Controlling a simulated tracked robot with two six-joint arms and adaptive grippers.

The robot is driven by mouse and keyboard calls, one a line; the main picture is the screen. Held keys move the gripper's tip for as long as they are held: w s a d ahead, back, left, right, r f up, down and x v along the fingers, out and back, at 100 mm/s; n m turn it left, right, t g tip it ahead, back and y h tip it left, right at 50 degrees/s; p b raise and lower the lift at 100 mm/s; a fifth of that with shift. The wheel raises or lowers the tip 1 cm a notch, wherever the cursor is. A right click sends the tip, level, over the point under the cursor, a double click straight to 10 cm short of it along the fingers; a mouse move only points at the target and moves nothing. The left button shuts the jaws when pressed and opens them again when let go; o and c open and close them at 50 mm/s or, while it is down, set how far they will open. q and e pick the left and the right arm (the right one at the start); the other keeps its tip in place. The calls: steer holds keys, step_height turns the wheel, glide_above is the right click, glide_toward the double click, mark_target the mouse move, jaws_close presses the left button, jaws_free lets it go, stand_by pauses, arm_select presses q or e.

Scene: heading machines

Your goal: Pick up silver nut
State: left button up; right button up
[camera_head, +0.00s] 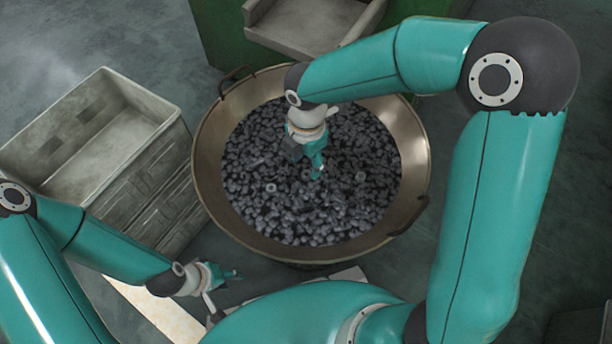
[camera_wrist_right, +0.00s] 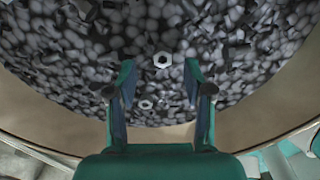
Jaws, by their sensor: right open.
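A silver hex nut (camera_wrist_right: 162,60) lies on the heap of dark metal parts in the right wrist view, just beyond and between my fingertips. A second nut (camera_wrist_right: 146,104) shows lower, between the fingers. My right gripper (camera_wrist_right: 160,78) is open with nothing between its fingers that I can see held. In the head view my right gripper (camera_head: 317,168) points down over the middle of the pan (camera_head: 415,150), and light nuts (camera_head: 360,177) show on the heap. My left gripper (camera_head: 228,277) is outside the pan at its lower left; its jaw state is unclear.
A grey crate-like bin (camera_head: 95,125) with an empty top stands left of the pan. A green machine with a grey chute (camera_head: 310,25) is behind it. The pan's rim and its dark handles (camera_head: 410,217) surround the heap.

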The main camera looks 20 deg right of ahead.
mark_target(308, 173)
step_height(308, 173, down, 4)
steer(key=shift+s+d+r+b, duration=0.15)
steer(key=shift+r+b, duration=0.1)
steer(key=shift+b, duration=0.3)
arm_select(q)
steer(key=shift+f, duration=0.9)
arm_select(e)
jaws_close()
steer(key=shift+r, duration=0.15)
